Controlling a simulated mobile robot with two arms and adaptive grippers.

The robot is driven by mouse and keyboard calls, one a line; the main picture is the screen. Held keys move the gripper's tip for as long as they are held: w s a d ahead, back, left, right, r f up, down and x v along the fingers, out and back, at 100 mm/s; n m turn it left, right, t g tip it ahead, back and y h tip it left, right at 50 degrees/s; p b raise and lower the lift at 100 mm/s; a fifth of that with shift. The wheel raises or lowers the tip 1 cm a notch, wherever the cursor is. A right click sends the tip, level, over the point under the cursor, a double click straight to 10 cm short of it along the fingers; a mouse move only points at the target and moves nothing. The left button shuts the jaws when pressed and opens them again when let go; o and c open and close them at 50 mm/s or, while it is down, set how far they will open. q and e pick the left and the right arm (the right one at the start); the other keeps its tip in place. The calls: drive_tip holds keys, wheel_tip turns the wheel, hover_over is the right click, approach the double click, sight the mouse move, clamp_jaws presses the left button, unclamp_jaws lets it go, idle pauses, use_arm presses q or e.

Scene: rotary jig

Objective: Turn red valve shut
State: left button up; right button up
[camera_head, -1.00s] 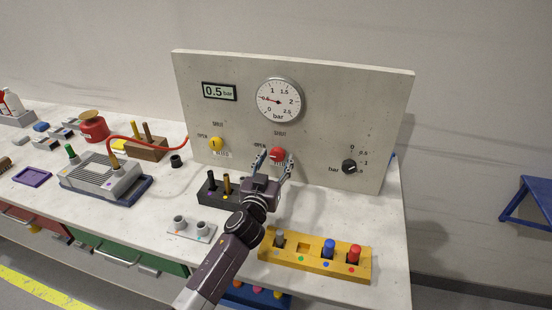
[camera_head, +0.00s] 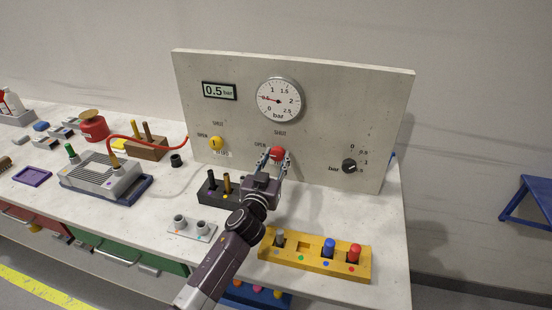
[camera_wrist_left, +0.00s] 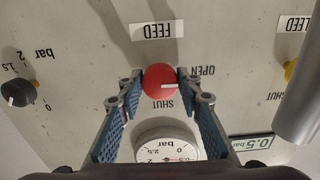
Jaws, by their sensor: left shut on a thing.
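The red valve (camera_head: 278,153) is a round knob on the upright panel, below the dial gauge. My left gripper (camera_head: 274,158) reaches it from the front, with its fingers shut on both sides of the knob. In the upside-down left wrist view, the red valve (camera_wrist_left: 158,82) sits between the two blue-padded fingertips. Its white mark points right, towards the OPEN label (camera_wrist_left: 203,70); the SHUT label (camera_wrist_left: 188,104) is lower. The gauge (camera_head: 278,100) and the digital display (camera_head: 219,91) show about 0.5 bar. My right gripper is out of view.
A yellow knob (camera_head: 215,143) is left of the valve and a black knob (camera_head: 349,166) right. A dark block with pegs (camera_head: 214,190) and a yellow rack (camera_head: 316,262) stand on the bench near my arm. A red hose (camera_head: 150,140) lies left.

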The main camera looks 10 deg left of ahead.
use_arm(q)
drive_tip(key=m, duration=0.8)
drive_tip(key=shift+a+m, duration=0.1)
drive_tip(key=shift+m, duration=0.2)
drive_tip(key=m, duration=0.4)
drive_tip(key=shift+r+m, duration=0.1)
drive_tip(key=shift+m, duration=0.2)
drive_tip(key=shift+m+p, duration=0.35)
drive_tip(key=shift+m, duration=1.85)
drive_tip(key=o, duration=1.2)
drive_tip(key=shift+c, duration=0.2)
